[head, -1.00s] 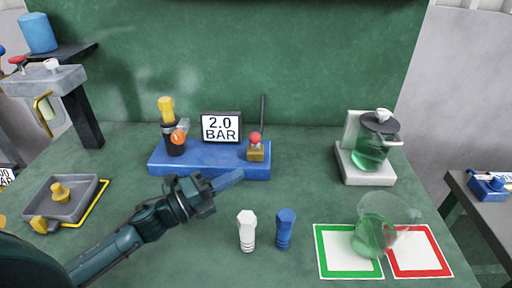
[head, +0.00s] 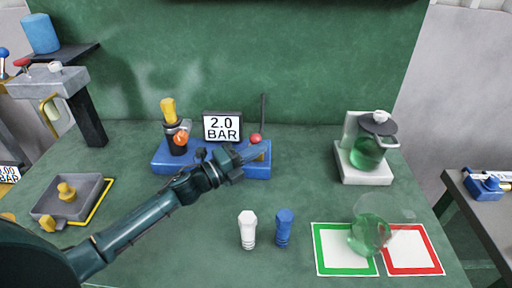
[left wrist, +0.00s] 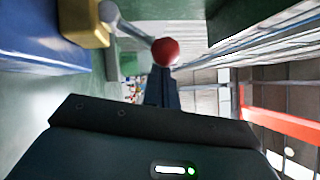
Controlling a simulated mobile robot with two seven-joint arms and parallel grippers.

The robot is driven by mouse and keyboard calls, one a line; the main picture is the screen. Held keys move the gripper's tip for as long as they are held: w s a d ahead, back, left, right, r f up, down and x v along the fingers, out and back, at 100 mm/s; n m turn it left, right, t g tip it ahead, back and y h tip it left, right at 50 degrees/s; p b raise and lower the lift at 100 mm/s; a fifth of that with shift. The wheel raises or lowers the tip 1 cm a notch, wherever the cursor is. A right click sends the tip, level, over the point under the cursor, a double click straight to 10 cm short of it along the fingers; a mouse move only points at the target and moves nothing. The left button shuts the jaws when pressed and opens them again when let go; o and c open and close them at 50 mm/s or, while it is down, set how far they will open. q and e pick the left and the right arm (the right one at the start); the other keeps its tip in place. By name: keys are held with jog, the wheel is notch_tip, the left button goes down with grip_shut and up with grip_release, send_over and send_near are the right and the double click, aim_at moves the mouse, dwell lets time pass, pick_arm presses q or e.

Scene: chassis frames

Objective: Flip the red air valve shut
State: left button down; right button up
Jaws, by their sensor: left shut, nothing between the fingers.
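The red-knobbed air valve (head: 256,138) stands at the right end of the blue base (head: 215,171). In the left wrist view its red ball (left wrist: 165,51) tips a grey lever (left wrist: 134,31) that comes from a brass block (left wrist: 84,22). My left gripper (head: 264,149) is shut and empty. Its fingers overlap the brass block just below the red ball in the head view. In the left wrist view the closed fingers (left wrist: 161,75) point at the ball, very near it; I cannot tell whether they touch. My right gripper is not in view.
A gauge sign reading 2.0 BAR (head: 222,127) and a yellow-topped fitting (head: 170,112) share the blue base. A white bolt (head: 247,230) and a blue bolt (head: 284,228) stand in front. A glass flask (head: 369,235) stands on the framed mats at right.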

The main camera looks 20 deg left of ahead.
aim_at(256, 138)
pick_arm(q)
jog(key=shift+w+a+r, duration=0.2)
jog(key=shift+w+r, duration=0.15)
jog(key=shift+r, duration=0.15)
dwell(0.7)
jog(key=shift+w+a+r, duration=0.2)
jog(key=shift+w+r, duration=0.45)
jog(key=shift+r, duration=0.05)
jog(key=shift+w+a+r, duration=0.2)
jog(key=shift+w+r, duration=0.1)
jog(key=shift+w, duration=0.45)
jog(key=shift+w+a+r, duration=0.2)
jog(key=shift+w+r, duration=0.1)
jog(key=shift+w, duration=0.4)
jog(key=shift+w+a, duration=0.1)
jog(key=shift+w, duration=0.3)
jog(key=shift+r, duration=0.2)
